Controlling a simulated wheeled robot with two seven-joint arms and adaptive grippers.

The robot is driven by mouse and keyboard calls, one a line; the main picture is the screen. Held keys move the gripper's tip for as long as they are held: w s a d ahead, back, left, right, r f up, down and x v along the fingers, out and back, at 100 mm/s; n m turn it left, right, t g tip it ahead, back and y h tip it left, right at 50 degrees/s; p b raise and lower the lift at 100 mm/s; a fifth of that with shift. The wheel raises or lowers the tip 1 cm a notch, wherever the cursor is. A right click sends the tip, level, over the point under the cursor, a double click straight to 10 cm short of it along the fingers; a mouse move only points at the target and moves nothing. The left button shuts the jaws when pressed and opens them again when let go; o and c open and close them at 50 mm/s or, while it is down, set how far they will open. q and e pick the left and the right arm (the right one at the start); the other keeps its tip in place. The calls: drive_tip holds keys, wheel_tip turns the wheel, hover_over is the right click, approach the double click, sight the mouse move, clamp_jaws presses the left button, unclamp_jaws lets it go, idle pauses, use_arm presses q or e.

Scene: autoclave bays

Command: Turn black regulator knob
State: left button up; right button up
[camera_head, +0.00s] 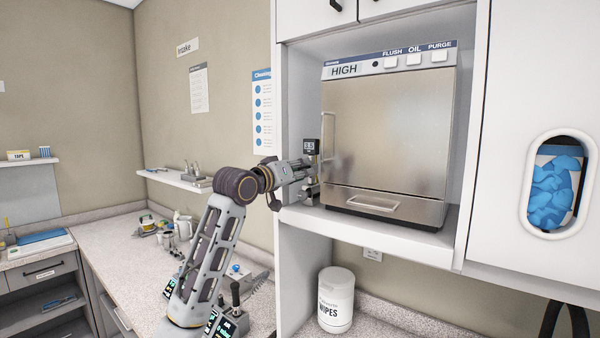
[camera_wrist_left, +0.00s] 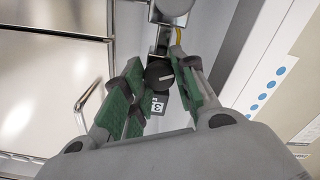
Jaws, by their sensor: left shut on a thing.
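The black regulator knob (camera_wrist_left: 159,74) is round with a light pointer line, and shows between the green-padded fingers of my left gripper (camera_wrist_left: 164,88) in the left wrist view. The gripper is shut on the knob. In the head view my left gripper (camera_head: 306,174) reaches to the left edge of the autoclave bay and hides most of the knob. A small dark display (camera_head: 311,146) reading about 3.5 sits just above the fingers. A label with a 3 (camera_wrist_left: 158,105) shows beside the knob in the wrist view. My right gripper is not in view.
The steel autoclave (camera_head: 385,140) marked HIGH stands right of the gripper, with its door handle (camera_head: 327,135) close by. A white wall panel bounds the bay on the left. A wipes tub (camera_head: 336,300) stands below. A speckled counter (camera_head: 100,255) with tools lies left.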

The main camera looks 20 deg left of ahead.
use_arm(q)
drive_tip(key=m, duration=1.1)
drive_tip(key=shift+d, duration=0.1)
idle(0.4)
drive_tip(key=o, duration=0.7)
drive_tip(key=shift+s, duration=0.15)
drive_tip(key=shift+v, duration=5.95)
